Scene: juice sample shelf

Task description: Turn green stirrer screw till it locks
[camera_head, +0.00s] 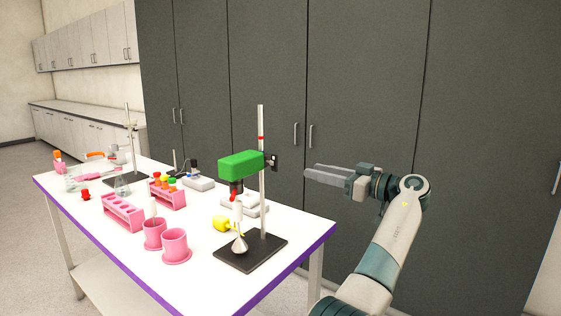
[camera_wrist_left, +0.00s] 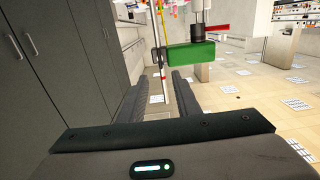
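The green stirrer block (camera_head: 240,164) is mounted on a metal pole (camera_head: 261,200) that rises from a black base plate (camera_head: 250,252). A small dark clamp or screw (camera_head: 274,162) sits on the pole's right side, facing my left gripper. My left gripper (camera_head: 308,173) is right of the screw, at about its height and apart from it, with nothing between its fingers. In the left wrist view its fingers (camera_wrist_left: 158,80) are spread. My right gripper is out of view.
The white table (camera_head: 200,235) has a purple edge. Pink cups (camera_head: 175,245), a pink tube rack (camera_head: 123,212), a flask (camera_head: 239,243) and a yellow item (camera_head: 221,223) stand near the stirrer. Dark cabinets (camera_head: 360,80) are behind. Open air separates my gripper from the stand.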

